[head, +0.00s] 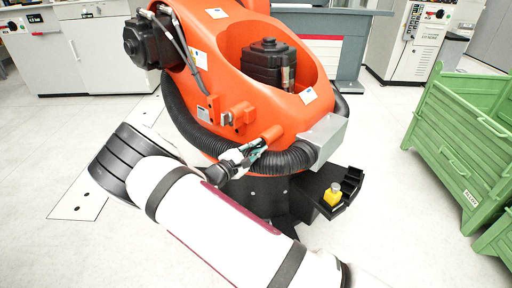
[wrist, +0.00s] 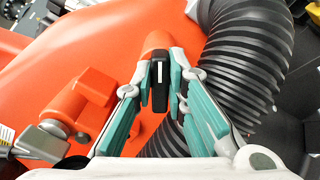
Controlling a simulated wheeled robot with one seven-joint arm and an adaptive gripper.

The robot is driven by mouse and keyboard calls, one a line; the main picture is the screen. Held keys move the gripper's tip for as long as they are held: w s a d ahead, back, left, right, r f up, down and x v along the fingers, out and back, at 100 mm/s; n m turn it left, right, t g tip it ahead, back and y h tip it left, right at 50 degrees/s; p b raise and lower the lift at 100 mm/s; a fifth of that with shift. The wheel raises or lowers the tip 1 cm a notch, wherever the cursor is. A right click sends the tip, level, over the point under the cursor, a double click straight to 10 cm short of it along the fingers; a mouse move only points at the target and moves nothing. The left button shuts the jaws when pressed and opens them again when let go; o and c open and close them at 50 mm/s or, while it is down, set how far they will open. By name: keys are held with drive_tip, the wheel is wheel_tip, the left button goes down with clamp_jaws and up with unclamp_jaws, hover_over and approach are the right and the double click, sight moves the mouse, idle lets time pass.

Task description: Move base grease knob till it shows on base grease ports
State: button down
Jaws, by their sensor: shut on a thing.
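The base grease knob (wrist: 158,82) is a small black handle with a white line along it, on an orange stub, in the wrist view. The white line stands about upright in that picture. My gripper (wrist: 161,75) has its teal fingers on both sides of the knob, with the tips closed on it. In the head view my gripper (head: 262,146) reaches to the orange stub (head: 271,133) low on the orange robot's base; the knob is hidden there. I cannot make out any port marking.
The orange robot (head: 230,60) fills the middle. A thick black ribbed hose (wrist: 245,65) runs close at the gripper's right. An orange fitting (wrist: 85,105) juts out at its left. A yellow bottle (head: 332,195) stands on a black tray. Green crates (head: 455,130) are at right.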

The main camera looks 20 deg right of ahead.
drive_tip(key=shift+s+f+m, duration=0.1)
drive_tip(key=shift+f+m, duration=0.1)
drive_tip(key=shift+m, duration=1.5)
drive_tip(key=c, duration=1.6)
unclamp_jaws()
drive_tip(key=v, duration=0.8)
drive_tip(key=shift+r, duration=0.1)
